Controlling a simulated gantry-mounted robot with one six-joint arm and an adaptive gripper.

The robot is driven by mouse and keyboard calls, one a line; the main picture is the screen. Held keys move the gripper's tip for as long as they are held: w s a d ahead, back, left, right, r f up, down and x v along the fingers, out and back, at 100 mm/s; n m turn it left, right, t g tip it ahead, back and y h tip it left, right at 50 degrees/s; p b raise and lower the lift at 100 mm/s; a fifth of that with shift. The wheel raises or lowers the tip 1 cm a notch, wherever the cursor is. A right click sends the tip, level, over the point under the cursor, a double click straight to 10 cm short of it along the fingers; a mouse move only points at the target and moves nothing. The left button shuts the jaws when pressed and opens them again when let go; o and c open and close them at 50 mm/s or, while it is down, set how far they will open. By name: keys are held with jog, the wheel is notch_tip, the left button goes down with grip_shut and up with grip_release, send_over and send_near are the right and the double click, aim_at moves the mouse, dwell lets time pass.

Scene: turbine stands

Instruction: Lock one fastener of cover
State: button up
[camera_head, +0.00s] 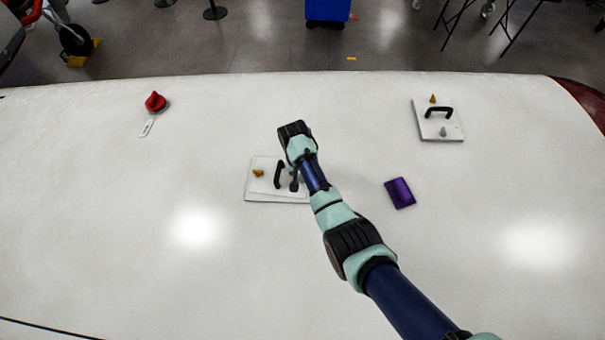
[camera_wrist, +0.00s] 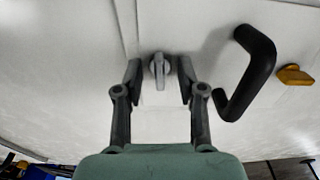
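A white cover (camera_head: 262,192) with a black handle (camera_head: 279,174) and a gold fastener (camera_head: 258,173) lies at the middle of the white surface. In the wrist view, the handle (camera_wrist: 254,75) and the gold fastener (camera_wrist: 294,75) are to the right. A grey fastener (camera_wrist: 158,70) shows between the fingertips of my gripper (camera_wrist: 160,77), with a gap on each side. My gripper is open; I cannot tell how deep the fastener sits between the fingers. In the head view my gripper (camera_head: 294,185) is over the cover's right part, and my arm hides the grey fastener.
A second cover (camera_head: 427,128) with a handle, gold fastener and grey fastener lies at the back right. A purple block (camera_head: 400,193) lies right of my arm. A red knob (camera_head: 155,102) and white tag (camera_head: 147,128) are at the back left. The left front is clear.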

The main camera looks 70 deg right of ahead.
jog(key=shift+o, duration=0.8)
notch_tip(320, 180, up, 3)
jog(key=shift+w+f+p, duration=0.1)
jog(key=shift+f+p, duration=0.05)
jog(key=shift+p, duration=1.1)
jog(key=shift+w+a+r, duration=0.1)
jog(key=shift+r, duration=1.05)
